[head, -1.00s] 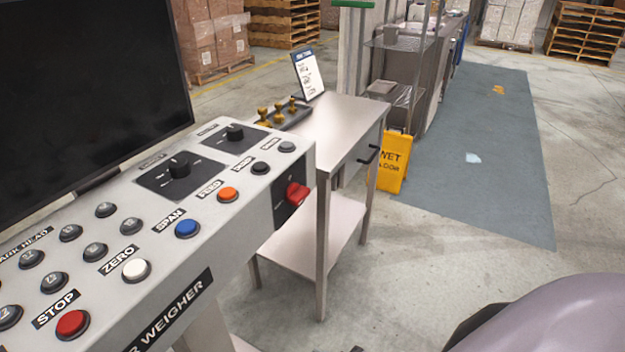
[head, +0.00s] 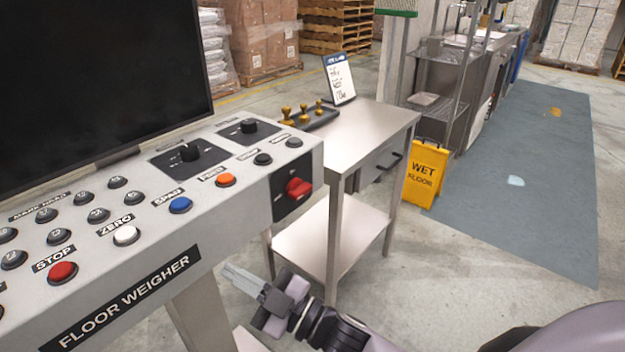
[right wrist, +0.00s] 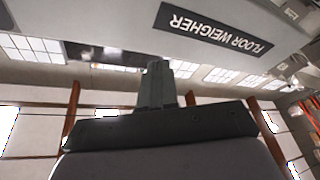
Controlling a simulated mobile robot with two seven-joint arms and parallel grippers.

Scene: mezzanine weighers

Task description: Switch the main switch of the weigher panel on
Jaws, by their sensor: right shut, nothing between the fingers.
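The weigher panel (head: 225,232) is a grey sloped console labelled FLOOR WEIGHER. Its main switch (head: 299,188) is a red rotary knob on a black plate on the panel's right-hand front end. My right gripper (head: 232,275) is in front of the panel, below and left of the red switch and apart from it. Its fingers are shut and empty, pointing left. In the right wrist view the fingers (right wrist: 158,72) show together, with the FLOOR WEIGHER label (right wrist: 213,31) beyond them. My left gripper is not in view.
A steel table (head: 365,135) with brass weights (head: 303,112) and a sign (head: 340,80) stands right of the panel. A yellow wet-floor sign (head: 426,175) stands on the floor beyond.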

